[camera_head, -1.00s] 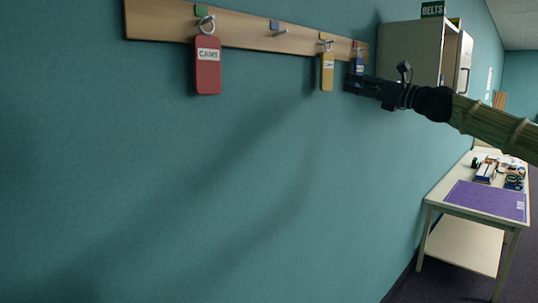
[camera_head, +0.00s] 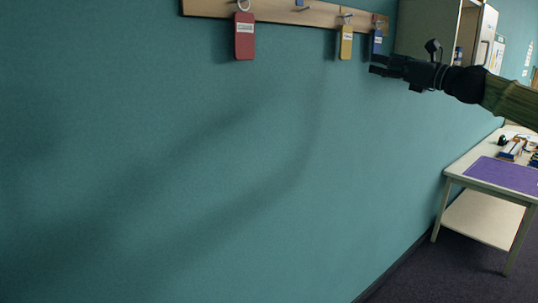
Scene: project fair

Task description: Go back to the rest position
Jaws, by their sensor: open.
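My gripper (camera_head: 374,64) is at the upper right, at the end of my arm, which comes in from the right edge. Its fingers point left and are open, with nothing seen between them. A blue tag (camera_head: 376,42) hangs just above and behind the fingertips on the wall rack (camera_head: 275,11). A small gap shows between the tag and the gripper in the picture; the true depth gap is hard to tell. A yellow tag (camera_head: 346,42) and a red tag (camera_head: 244,37) hang further left on the same rack.
A wall cabinet (camera_head: 425,27) is behind and above my gripper. A table (camera_head: 461,170) with a purple mat (camera_head: 503,174) and several small items stands at the right. The teal wall (camera_head: 200,180) below the rack is bare. Dark floor (camera_head: 430,275) shows at lower right.

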